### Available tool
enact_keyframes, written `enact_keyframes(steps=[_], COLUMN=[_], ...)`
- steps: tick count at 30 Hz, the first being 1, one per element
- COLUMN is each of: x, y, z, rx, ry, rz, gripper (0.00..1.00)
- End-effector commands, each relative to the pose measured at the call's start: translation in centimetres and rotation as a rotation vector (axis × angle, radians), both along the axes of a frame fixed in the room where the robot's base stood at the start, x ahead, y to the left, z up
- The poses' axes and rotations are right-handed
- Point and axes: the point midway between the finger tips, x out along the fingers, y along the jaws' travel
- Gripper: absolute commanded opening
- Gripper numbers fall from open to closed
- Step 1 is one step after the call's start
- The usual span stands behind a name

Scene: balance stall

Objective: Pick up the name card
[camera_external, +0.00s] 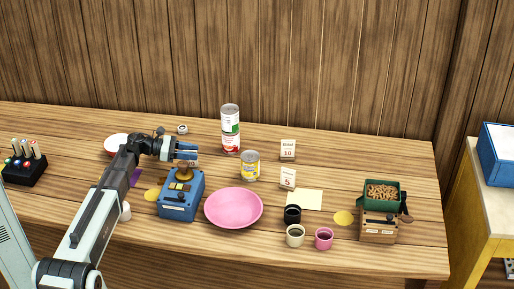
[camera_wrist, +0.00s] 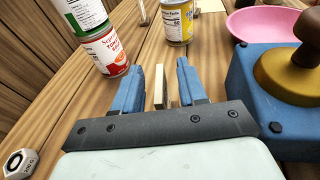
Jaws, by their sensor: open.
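Gaps show between the card and both fingers. Its face is hidden there, so I cannot read what it says. Two other white cards stand further right, one marked 10 (camera_external: 288,149) and one marked 5 (camera_external: 288,179).
A red-and-white can (camera_external: 230,128), a yellow can (camera_external: 250,166) and a pink bowl (camera_external: 233,208) are to the right. A hexagonal weight (camera_wrist: 18,162) lies at the wrist view's lower left.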

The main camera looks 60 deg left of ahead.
Motion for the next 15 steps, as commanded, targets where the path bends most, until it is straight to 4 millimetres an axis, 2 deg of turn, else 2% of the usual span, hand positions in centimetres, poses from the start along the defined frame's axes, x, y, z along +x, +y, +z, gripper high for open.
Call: enact_keyframes(steps=[6, 15], x=[0.02, 0.0], y=[0.01, 0.01], z=[0.01, 0.01], rx=[0.0, 0.0], ry=[0.0, 0.0], rz=[0.001, 0.0], gripper=[0.4, 0.11])
